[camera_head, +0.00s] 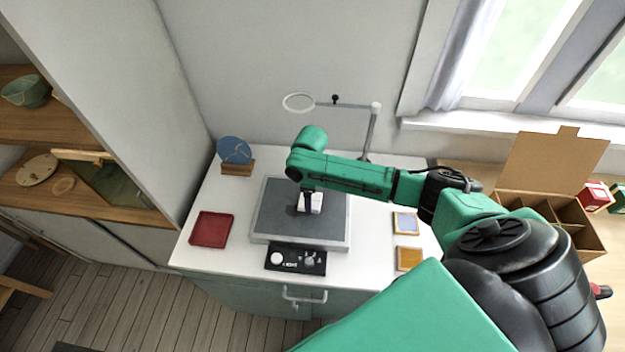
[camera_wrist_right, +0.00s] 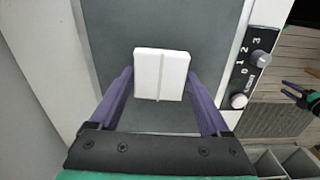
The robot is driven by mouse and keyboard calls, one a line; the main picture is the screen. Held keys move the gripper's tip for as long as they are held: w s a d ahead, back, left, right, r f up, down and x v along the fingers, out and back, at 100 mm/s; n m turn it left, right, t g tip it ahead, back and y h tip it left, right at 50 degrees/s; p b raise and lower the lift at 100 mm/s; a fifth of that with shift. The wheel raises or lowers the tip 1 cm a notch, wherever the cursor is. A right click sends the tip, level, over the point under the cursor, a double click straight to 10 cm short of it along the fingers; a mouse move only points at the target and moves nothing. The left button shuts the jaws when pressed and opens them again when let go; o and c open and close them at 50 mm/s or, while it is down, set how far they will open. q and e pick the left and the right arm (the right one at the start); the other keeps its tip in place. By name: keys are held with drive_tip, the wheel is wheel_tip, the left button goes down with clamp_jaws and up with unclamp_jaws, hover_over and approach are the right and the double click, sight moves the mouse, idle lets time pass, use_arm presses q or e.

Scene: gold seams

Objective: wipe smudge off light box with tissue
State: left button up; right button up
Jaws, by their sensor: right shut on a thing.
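The light box (camera_head: 270,223) lies on the white cabinet top, with a dark grey panel and a pale frame. Its panel fills much of the right wrist view (camera_wrist_right: 115,35). My right gripper (camera_head: 308,192) is over the middle of the panel, shut on a white folded tissue (camera_head: 312,204). The tissue (camera_wrist_right: 161,75) shows between the purple fingers in the wrist view. It is at or just above the panel; contact cannot be told. I see no smudge on the visible panel. What seems to be my left gripper (camera_wrist_right: 304,90) shows small at the wrist view's right edge.
A control strip (camera_head: 295,259) with knobs fronts the light box. A red tray (camera_head: 211,229) is to its left, a blue disc on a stand (camera_head: 235,151) behind left. Two small framed tiles (camera_head: 405,223) lie right. A magnifier arm (camera_head: 371,130) stands behind; an open carton (camera_head: 545,207) is at right.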

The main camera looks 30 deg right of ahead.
drive_tip(key=shift+w+a+r+p, duration=0.1)
drive_tip(key=shift+a+r+p, duration=0.05)
drive_tip(key=shift+r+p, duration=0.3)
drive_tip(key=shift+w+a+r+p, duration=0.1)
drive_tip(key=shift+r+p, duration=0.2)
drive_tip(key=shift+r, duration=0.2)
drive_tip(key=shift+r+p, duration=0.35)
drive_tip(key=shift+p, duration=0.05)
drive_tip(key=shift+s+d+r+p, duration=0.1)
drive_tip(key=shift+d+r+p, duration=0.05)
drive_tip(key=shift+r+p, duration=0.85)
drive_tip(key=shift+r, duration=0.55)
drive_tip(key=shift+f, duration=0.1)
